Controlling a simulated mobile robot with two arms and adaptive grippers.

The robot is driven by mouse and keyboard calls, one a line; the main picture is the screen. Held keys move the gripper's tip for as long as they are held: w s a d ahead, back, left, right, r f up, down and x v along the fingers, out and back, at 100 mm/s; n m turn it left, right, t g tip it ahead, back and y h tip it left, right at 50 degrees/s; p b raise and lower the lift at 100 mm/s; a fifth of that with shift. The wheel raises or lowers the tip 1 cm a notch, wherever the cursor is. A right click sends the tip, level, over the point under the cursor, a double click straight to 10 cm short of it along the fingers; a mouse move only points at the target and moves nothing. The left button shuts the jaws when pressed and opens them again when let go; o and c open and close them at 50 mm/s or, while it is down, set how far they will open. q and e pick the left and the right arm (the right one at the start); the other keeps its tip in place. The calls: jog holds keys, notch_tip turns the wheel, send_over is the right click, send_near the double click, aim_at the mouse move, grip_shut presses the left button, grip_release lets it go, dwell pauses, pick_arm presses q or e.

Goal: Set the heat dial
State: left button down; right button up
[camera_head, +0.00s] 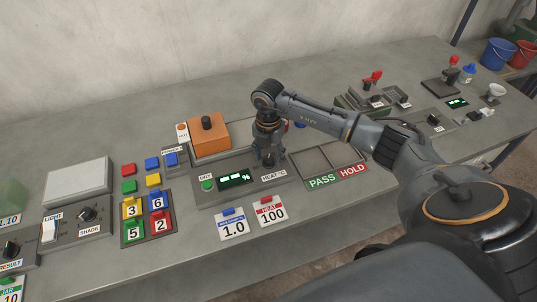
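My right gripper (268,158) comes in from the right and points down at the grey control panel (222,193), just above the "HEAT °C" label (273,176). The heat dial cannot be made out apart from the dark fingertips, which cover that spot. I cannot tell if the fingers touch or grip it. The panel also has a green button (207,185) under a "DRY" label and a lit green display (235,179), whose digits are too small to read surely. A red-topped card (271,212) reading "HEAT 100" stands in front. My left gripper is out of view.
An orange box with a black knob (208,138) stands behind the panel. "PASS" and "HOLD" trays (337,178) lie right of it, below my arm. Numbered coloured tags (147,218) and a shade dial (87,214) are left. The front table edge is mostly clear.

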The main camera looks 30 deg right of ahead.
grip_shut()
